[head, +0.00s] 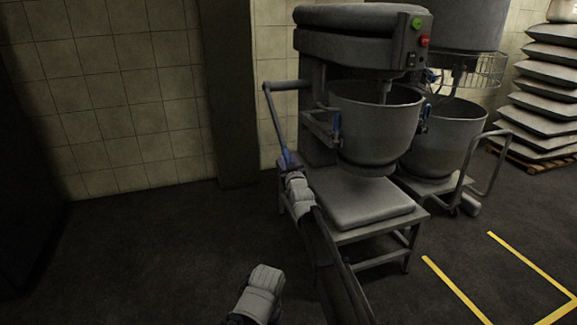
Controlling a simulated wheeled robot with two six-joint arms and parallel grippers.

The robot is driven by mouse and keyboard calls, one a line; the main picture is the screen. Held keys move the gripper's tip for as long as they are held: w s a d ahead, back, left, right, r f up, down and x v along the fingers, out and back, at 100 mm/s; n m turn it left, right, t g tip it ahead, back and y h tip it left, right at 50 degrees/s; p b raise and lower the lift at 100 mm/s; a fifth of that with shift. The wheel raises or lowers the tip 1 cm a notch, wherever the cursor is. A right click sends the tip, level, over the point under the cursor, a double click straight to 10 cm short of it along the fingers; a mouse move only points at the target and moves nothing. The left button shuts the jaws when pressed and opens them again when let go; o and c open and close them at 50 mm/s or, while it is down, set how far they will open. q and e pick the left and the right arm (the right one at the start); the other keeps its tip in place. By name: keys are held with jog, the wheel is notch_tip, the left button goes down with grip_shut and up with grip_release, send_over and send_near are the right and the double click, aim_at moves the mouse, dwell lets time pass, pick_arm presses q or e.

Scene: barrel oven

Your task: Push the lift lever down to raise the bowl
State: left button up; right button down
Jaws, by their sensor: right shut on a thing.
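The lift lever (276,119) is a thin grey bar on the left side of the mixer. It slopes from its pivot near the wall down to a blue grip at its low end. My right gripper (287,160) is shut on the lever at this low end. The mixing bowl (375,125) is a large grey metal bowl under the mixer head (361,35), clear above the base plate. My left arm's pale wrist shows at the bottom centre, well short of the mixer; its jaws cannot be made out.
The mixer's base (364,196) stands low in front of the bowl. A second bowl (447,140) on a wheeled trolley with a handle (491,160) stands to the right. Stacked sacks (545,100) are at far right. The floor at left is clear.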

jog(key=shift+w+a+f, duration=0.1)
jog(key=shift+w+f, duration=0.05)
jog(key=shift+f, duration=0.05)
dwell(0.4)
jog(key=c, duration=0.6)
grip_release()
jog(key=s, duration=0.2)
jog(key=s+d, duration=0.1)
jog(key=s, duration=0.2)
jog(key=s+b, duration=0.1)
jog(key=s, duration=0.1)
jog(key=shift+s+d+f, duration=0.2)
jog(key=shift+s+f, duration=0.15)
jog(key=shift+f, duration=0.05)
